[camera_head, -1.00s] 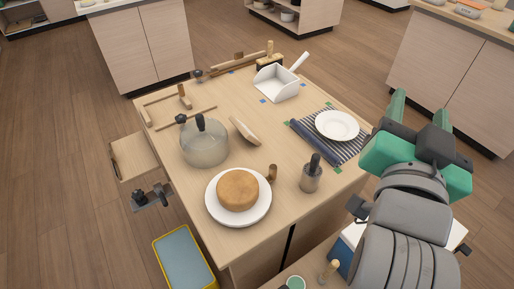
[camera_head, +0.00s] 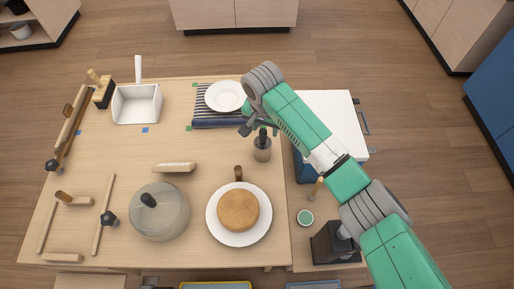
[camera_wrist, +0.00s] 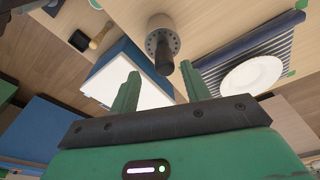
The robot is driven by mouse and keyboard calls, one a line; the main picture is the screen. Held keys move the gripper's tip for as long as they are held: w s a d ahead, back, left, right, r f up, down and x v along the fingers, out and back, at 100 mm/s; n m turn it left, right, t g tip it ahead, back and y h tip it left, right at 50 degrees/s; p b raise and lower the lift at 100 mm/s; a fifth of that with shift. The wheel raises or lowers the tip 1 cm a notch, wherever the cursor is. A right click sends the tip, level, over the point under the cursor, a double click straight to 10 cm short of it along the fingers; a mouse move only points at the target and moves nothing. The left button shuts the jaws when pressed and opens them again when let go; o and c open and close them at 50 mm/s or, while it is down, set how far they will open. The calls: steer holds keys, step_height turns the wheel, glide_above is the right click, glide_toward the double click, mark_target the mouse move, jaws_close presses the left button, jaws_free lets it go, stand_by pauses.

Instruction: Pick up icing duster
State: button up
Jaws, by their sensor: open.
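The icing duster looks to be the small grey canister with a dark upright handle (camera_head: 262,152). It stands on the wooden table near its right edge, right of the cake and below the striped cloth. In the wrist view the duster (camera_wrist: 158,28) shows its round body with a ring of dots, and its dark handle points toward my gripper. My gripper (camera_wrist: 160,72) is open and empty, and the handle shows in the gap between the two green fingers. In the head view my gripper is just above the duster, partly hidden by my arm; I cannot tell the exact clearance.
A cake (camera_head: 238,210) on a white plate and a glass-like domed pot (camera_head: 159,212) stand nearby. A white plate (camera_head: 224,96) lies on the striped cloth (camera_head: 210,122). A blue-sided, white-topped box (camera_head: 330,110) is right of the table. The table middle is mostly clear.

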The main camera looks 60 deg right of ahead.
mark_target(263, 131)
steer(key=f, duration=0.1)
steer(key=f+b, duration=0.1)
steer(key=f, duration=0.1)
steer(key=f+b, duration=0.1)
steer(key=f, duration=0.1)
steer(key=shift+w+d, duration=0.3)
jaws_close()
